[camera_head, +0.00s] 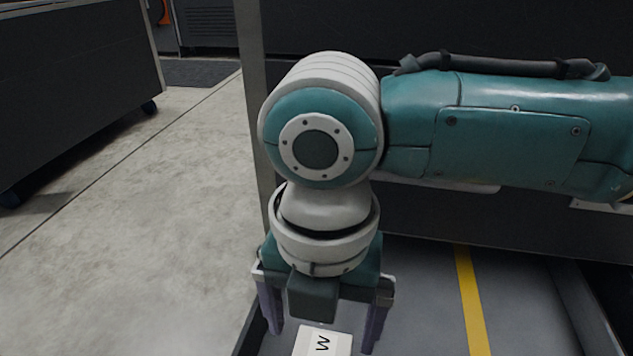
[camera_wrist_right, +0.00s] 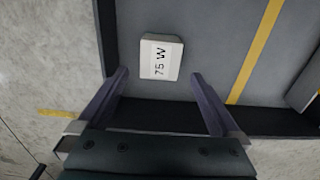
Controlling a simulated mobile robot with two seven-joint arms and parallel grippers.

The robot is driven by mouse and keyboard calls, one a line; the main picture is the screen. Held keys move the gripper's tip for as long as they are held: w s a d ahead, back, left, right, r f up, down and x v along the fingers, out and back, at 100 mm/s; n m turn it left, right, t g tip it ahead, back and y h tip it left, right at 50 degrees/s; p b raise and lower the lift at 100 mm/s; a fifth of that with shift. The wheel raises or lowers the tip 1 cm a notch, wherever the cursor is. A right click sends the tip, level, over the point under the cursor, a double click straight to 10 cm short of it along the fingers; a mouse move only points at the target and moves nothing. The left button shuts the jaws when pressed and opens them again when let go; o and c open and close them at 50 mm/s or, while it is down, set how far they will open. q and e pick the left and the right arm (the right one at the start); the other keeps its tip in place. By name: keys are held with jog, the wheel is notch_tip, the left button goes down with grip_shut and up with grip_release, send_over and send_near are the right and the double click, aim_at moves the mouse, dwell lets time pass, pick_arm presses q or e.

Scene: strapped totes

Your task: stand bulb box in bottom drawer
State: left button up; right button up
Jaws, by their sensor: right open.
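The white bulb box (camera_head: 322,342), marked "75 W", is inside the open drawer (camera_head: 582,305) near its left wall. It also shows in the wrist view (camera_wrist_right: 160,57), on the grey drawer floor with its printed face toward the camera. I cannot tell how tall it is. My right gripper (camera_head: 321,338) points down above the box, fingers open, one to each side of it in the head view. In the wrist view, the box is beyond the fingertips (camera_wrist_right: 160,76) and apart from them. The box's lower part is cut off in the head view. My left gripper is not in view.
A yellow stripe (camera_head: 470,300) runs along the drawer floor, right of the box; the floor around it is bare. The dark cabinet front (camera_head: 510,225) rises behind the drawer. Bare concrete floor (camera_head: 150,240) lies to the left, with a dark wheeled unit (camera_head: 75,90) beyond.

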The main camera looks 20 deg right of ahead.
jog(key=s+a+r+m+t+y, duration=0.15)
jog(key=s+a+m+y, duration=0.35)
jog(key=m, duration=0.6)
jog(key=s+d+m+t+h, duration=0.1)
jog(key=s+d+m+h, duration=0.1)
jog(key=d+m, duration=0.5)
jog(key=s+d+r+m+t+h, duration=0.1)
jog(key=s+d+m+h, duration=0.1)
jog(key=s+d+m, duration=0.3)
jog(key=d+m, duration=0.2)
jog(key=m, duration=0.2)
jog(key=shift+s+d+h, duration=0.15)
jog(key=shift+d+h, duration=0.1)
jog(key=shift+h, duration=0.15)
